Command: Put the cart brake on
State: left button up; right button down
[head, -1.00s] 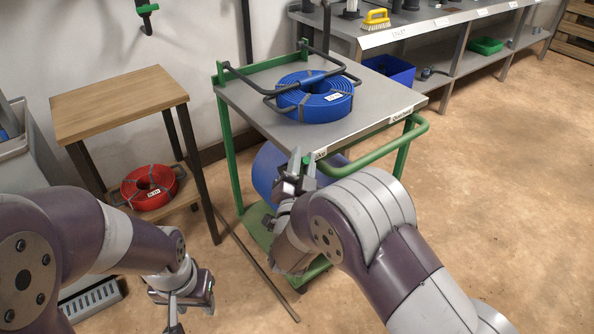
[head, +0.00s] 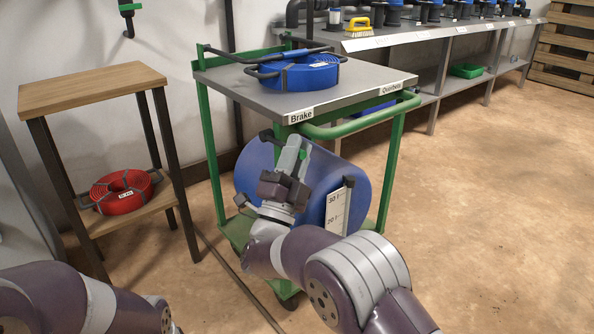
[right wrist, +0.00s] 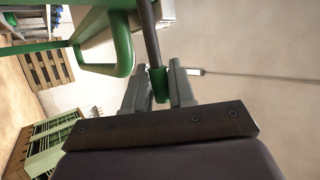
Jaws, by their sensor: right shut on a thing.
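The green-framed cart (head: 392,160) stands in the middle of the head view, with a grey top (head: 235,80) and a "Brake" label (head: 300,115) on its front edge. My right gripper (head: 296,149) is just below that label. The right wrist view shows the brake lever: a dark bar (right wrist: 149,35) ending in a green grip (right wrist: 159,86). The fingers of my right gripper (right wrist: 157,82) are shut on this green grip, one on each side. Much of the lever is hidden in the head view. My left gripper is out of view; only part of my left arm shows.
A blue drum (head: 258,170) lies under the cart top, close behind my right gripper. The green push handle (head: 360,124) juts out at the right. A blue hose coil (head: 300,72) rests on top. A wooden stand (head: 90,88) with a red coil (head: 120,192) is at left. Floor at right is clear.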

jog(key=shift+f+m+h+b, duration=0.35)
jog(key=shift+f+m+h, duration=0.05)
jog(key=shift+f+h, duration=0.1)
jog(key=shift+f, duration=0.15)
jog(key=c, duration=1)
grip_release()
jog(key=shift+c, duration=0.2)
jog(key=shift+r, duration=0.2)
jog(key=shift+s, duration=0.1)
